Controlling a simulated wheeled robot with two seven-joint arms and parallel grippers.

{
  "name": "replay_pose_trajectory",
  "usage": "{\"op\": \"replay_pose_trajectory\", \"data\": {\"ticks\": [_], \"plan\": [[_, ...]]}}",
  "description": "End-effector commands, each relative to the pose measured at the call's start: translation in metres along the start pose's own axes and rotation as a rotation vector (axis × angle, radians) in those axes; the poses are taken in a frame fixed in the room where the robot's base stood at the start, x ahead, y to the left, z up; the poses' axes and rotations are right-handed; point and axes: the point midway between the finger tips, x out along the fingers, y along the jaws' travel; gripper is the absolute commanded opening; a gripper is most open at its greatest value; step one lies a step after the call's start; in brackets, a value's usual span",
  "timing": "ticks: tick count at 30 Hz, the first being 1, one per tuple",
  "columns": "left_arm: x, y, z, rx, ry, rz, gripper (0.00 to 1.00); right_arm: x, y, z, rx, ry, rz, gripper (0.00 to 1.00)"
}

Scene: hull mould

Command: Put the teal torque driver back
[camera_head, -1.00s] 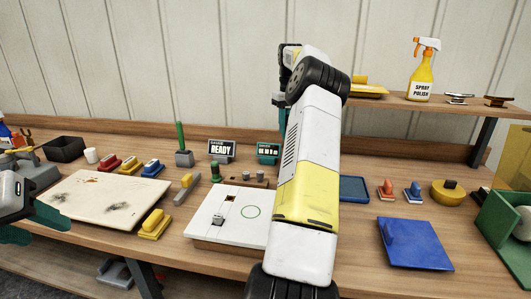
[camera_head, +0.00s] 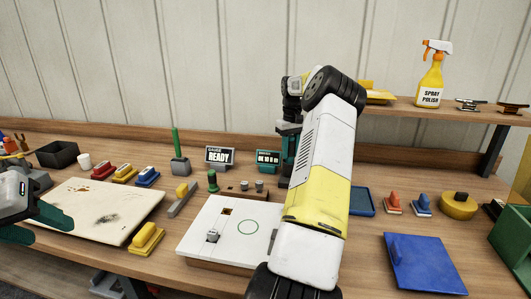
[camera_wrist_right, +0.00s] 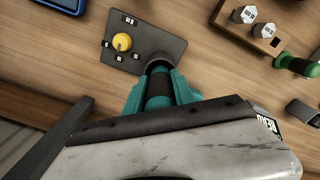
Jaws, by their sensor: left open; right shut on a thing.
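My right gripper (camera_wrist_right: 160,88) is shut on a dark cylindrical handle (camera_wrist_right: 158,92), seemingly the torque driver, between its teal fingers in the right wrist view. The driver's far end meets the edge of a dark grey plate (camera_wrist_right: 163,48) with a yellow knob (camera_wrist_right: 122,42). I cannot tell whether it is seated there. In the head view the right gripper (camera_head: 287,150) is beside the small teal-framed display (camera_head: 268,157), partly hidden by my arm. My left gripper (camera_head: 45,216) is open and empty, at the left edge over the stained cream board.
A white panel with a green ring (camera_head: 213,215) lies in the middle. A wooden block with metal nuts (camera_head: 232,190) stands behind it.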

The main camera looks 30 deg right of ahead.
Motion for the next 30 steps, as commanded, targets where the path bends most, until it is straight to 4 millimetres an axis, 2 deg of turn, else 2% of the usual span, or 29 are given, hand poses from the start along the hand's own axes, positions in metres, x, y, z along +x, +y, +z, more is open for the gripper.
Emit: {"op": "replay_pose_trajectory", "data": {"ticks": [2,12,13,15,16,26,30], "plan": [[0.000,0.000,0.000,0.000,0.000,0.000,0.48,0.007,0.000,0.000,0.001,0.000,-0.001,0.00],[0.000,0.000,0.000,0.000,0.000,0.000,0.48,0.010,0.000,0.000,0.000,0.001,0.000,0.00],[0.000,0.000,0.000,0.000,0.000,0.000,0.48,0.011,0.000,0.000,0.000,0.001,0.000,0.36],[0.000,0.000,0.000,0.000,0.000,0.000,0.48,0.010,0.000,0.000,0.000,0.001,0.000,0.50],[0.000,0.000,0.000,0.000,0.000,0.000,0.48,0.010,0.000,0.000,0.000,0.000,0.000,0.52],[0.000,0.000,0.000,0.000,0.000,0.000,0.48,0.008,0.000,0.000,0.000,0.001,0.000,0.52],[0.000,0.000,0.000,0.000,0.000,0.000,0.48,-0.007,0.001,-0.001,0.001,0.003,0.003,0.52]]}}
